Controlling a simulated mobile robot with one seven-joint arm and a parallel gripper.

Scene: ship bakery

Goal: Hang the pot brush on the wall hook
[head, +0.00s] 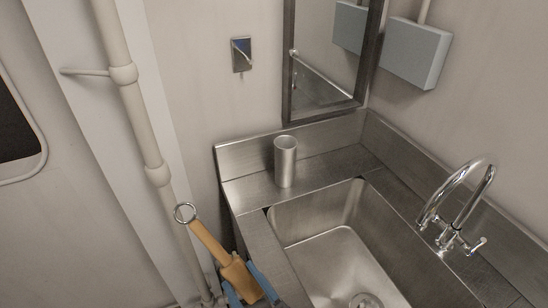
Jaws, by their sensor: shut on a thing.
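The pot brush (212,246) has a tan wooden handle with a metal ring (185,213) at its upper end. It is tilted, with the ring up and to the left. My gripper (246,284), with blue fingers, is shut on the lower part of the brush at the bottom of the view. The brush's lower end is hidden or out of view. The wall hook (242,55) is a small metal hook on a dark plate on the back wall, left of the mirror. It is bare, above and apart from the brush.
A steel sink (335,262) with a chrome faucet (455,210) fills the right. A metal cup (285,162) stands on its back ledge. A vertical pipe (139,120) runs down the left. A framed mirror (328,60) and grey box (416,53) are on the wall. The wall around the hook is clear.

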